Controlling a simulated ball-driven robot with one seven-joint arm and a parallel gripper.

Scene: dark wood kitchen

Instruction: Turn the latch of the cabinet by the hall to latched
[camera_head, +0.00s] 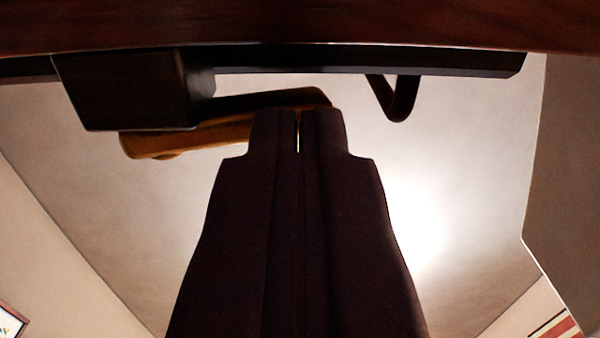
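My gripper (299,115) rises from the bottom of the view, dark, with its two fingers almost together and only a thin bright slit between them. An orange-brown lever with a dark upper face, which looks like the latch handle (155,142), runs from the left to the fingertips. Its right end shows just above and behind them. A dark block (125,92) covers part of the lever's left side. The fingertips overlap the lever's right end in the picture; whether they touch it I cannot tell.
A dark wood panel (300,25), seemingly the cabinet, fills the top edge, with a dark strip (460,62) along it. A dark hook-shaped piece (402,98) hangs from it right of the fingers. Pale ceiling and walls lie beyond, with open room on both sides.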

